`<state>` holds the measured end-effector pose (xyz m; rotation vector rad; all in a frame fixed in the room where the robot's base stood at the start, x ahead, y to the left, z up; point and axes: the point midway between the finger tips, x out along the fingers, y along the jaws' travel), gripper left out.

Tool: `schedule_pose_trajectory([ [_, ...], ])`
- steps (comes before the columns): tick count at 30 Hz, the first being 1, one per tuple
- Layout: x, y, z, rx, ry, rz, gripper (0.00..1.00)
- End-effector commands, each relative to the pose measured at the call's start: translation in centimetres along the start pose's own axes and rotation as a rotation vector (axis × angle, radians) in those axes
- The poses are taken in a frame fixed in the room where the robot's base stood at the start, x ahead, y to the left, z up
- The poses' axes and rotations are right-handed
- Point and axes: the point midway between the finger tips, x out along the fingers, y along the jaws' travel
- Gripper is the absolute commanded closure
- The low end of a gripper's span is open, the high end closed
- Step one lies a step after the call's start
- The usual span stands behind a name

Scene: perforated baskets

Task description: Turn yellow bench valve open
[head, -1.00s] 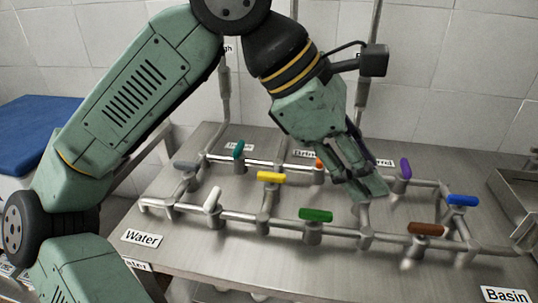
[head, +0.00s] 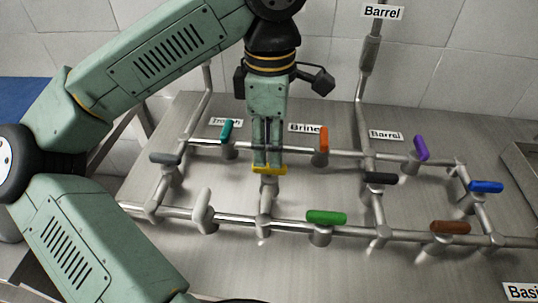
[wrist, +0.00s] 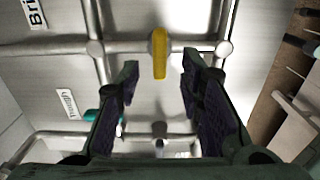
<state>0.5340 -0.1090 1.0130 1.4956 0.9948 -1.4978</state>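The yellow valve handle (head: 269,170) is on the short pipe between the back and front pipe runs of the bench. It lies crosswise to that pipe. It also shows in the wrist view (wrist: 160,53), upright in the picture, between the lines of my fingers and a little beyond their tips. My gripper (head: 268,159) points down at the handle and partly covers it in the head view. In the wrist view my gripper (wrist: 160,75) has its two fingers apart with nothing gripped. I cannot tell whether a finger touches the handle.
Nearby handles are teal (head: 227,131), orange (head: 323,138), white (head: 202,211), green (head: 326,217) and black (head: 380,178). Purple (head: 421,147), blue (head: 486,187) and brown (head: 450,227) stand to the right. The front bench surface is clear.

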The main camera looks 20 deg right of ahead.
Motion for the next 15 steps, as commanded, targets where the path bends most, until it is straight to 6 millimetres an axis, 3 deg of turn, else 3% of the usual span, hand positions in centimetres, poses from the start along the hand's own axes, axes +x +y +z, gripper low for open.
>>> schedule_pose_trajectory([
  [6,3.2,0.0,-0.1,-0.003,0.000,-0.001,0.66],
  [15,4.6,0.0,0.0,-0.002,0.001,0.001,0.66],
])
